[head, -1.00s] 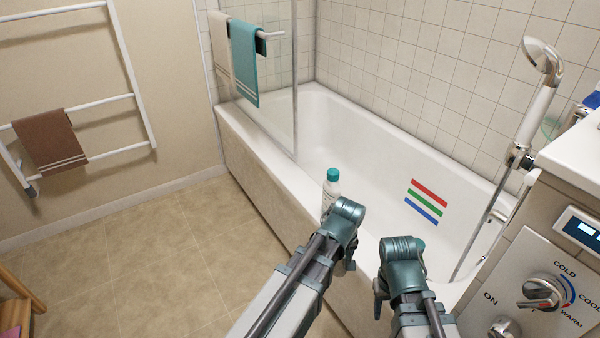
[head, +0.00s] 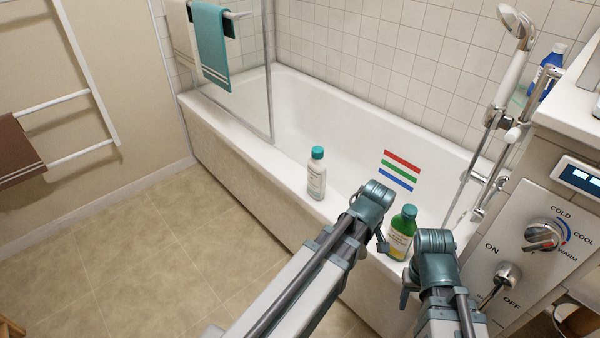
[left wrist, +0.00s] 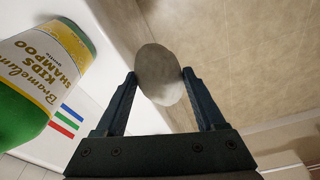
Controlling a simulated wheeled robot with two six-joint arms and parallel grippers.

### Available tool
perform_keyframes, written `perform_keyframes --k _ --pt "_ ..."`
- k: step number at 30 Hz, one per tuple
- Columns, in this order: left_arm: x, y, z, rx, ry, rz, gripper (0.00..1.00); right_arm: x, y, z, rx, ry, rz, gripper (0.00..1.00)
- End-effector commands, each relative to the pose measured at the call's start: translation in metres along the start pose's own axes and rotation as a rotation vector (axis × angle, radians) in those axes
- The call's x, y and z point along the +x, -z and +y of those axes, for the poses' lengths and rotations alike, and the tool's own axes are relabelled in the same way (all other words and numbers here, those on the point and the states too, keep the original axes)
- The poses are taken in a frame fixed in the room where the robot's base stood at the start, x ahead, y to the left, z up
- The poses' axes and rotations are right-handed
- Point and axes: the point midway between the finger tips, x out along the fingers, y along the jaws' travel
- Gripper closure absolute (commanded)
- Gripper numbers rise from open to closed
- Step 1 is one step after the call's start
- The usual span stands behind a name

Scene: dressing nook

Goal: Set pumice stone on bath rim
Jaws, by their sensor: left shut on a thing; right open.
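The pumice stone (left wrist: 158,82), a grey-white rounded lump, sits between the fingers of my left gripper (left wrist: 160,75) in the left wrist view. The gripper is shut on it. In the head view, my left gripper (head: 381,238) hangs by the near bath rim (head: 262,160), just left of a green bottle. The stone is hidden there behind the arm. My right gripper (head: 406,296), open, is lower right near the same bottle; its fingers are partly hidden. The wrist view shows tan floor behind the stone and the white bath at left.
The green shampoo bottle (head: 402,236) stands on the rim close to both grippers; it looms large in the wrist view (left wrist: 38,82). A white teal-capped bottle (head: 317,178) stands farther left. The rim beyond it is clear up to the glass screen (head: 245,105). A control panel (head: 540,225) is right.

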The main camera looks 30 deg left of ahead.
Motion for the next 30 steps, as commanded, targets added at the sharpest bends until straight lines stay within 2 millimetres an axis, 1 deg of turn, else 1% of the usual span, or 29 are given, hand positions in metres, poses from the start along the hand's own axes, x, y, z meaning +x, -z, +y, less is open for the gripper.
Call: perform_keyframes --k 2,5,15,19,21,24,30 --pt "0.001 0.004 0.003 0.000 0.000 0.000 0.91 0.001 0.000 0.000 0.000 0.000 0.000 0.50" --pt "0.005 0.018 0.012 -0.001 0.000 0.000 0.91 0.003 0.000 0.000 0.000 0.000 0.000 0.50" --pt "0.025 0.094 0.053 -0.001 0.000 0.000 0.91 0.011 0.001 -0.001 -0.001 -0.002 0.000 0.50" --pt "0.031 0.118 0.065 -0.001 0.000 0.000 0.91 0.013 0.001 -0.001 -0.001 -0.002 0.000 0.50" --pt "0.033 0.127 0.070 0.001 0.000 0.000 0.91 0.014 0.001 -0.001 -0.001 -0.003 0.000 0.50" --pt "0.035 0.135 0.074 0.002 0.000 0.000 0.91 0.015 0.001 -0.001 -0.001 -0.003 0.000 0.50" --pt "0.036 0.138 0.075 0.002 0.000 0.000 0.91 0.015 0.001 -0.001 -0.001 -0.003 0.000 0.50"
